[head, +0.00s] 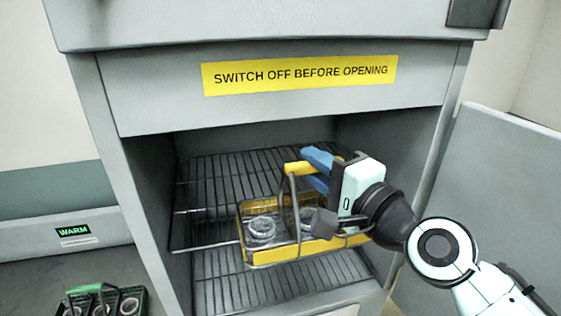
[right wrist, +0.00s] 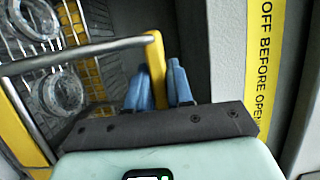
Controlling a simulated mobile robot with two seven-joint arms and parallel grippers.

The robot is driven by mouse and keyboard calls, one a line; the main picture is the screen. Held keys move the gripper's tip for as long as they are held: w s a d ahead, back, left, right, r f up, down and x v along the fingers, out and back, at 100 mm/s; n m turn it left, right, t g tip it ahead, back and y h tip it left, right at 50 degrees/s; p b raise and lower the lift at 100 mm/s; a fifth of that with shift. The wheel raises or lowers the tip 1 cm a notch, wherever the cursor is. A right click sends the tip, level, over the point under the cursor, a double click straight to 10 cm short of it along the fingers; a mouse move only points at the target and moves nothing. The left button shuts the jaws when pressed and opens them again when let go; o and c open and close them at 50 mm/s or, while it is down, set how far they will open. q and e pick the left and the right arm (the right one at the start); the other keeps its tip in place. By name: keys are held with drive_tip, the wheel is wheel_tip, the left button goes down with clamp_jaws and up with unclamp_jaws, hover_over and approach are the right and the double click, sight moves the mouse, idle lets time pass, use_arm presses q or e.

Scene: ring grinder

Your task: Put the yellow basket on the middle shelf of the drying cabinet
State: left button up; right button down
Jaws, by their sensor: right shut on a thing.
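The basket hangs at the opening of the drying cabinet (head: 112,150), overlapping the front edge of the upper visible wire shelf (head: 205,180). I cannot tell whether it touches that shelf. My left gripper is not in view.
A lower wire shelf (head: 215,293) shows beneath, bare where visible. The cabinet door (head: 490,200) stands open at right. A label (head: 300,75) marks the panel above the opening. A dark basket with a green grip (head: 90,288) sits at lower left, by a WARM sign (head: 73,231).

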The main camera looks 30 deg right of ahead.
drive_tip(key=w+d, duration=0.4)
drive_tip(key=w, duration=1.3)
wheel_tip(320, 180, down, 7)
drive_tip(key=b, duration=0.4)
drive_tip(key=shift+w+b, duration=0.2)
drive_tip(key=shift+b, duration=0.1)
drive_tip(key=c, duration=1.4)
unclamp_jaws()
drive_tip(key=shift+f, duration=0.2)
drive_tip(key=o, duration=0.4)
drive_tip(key=shift+s+r, duration=0.1)
drive_tip(key=shift+s, duration=0.1)
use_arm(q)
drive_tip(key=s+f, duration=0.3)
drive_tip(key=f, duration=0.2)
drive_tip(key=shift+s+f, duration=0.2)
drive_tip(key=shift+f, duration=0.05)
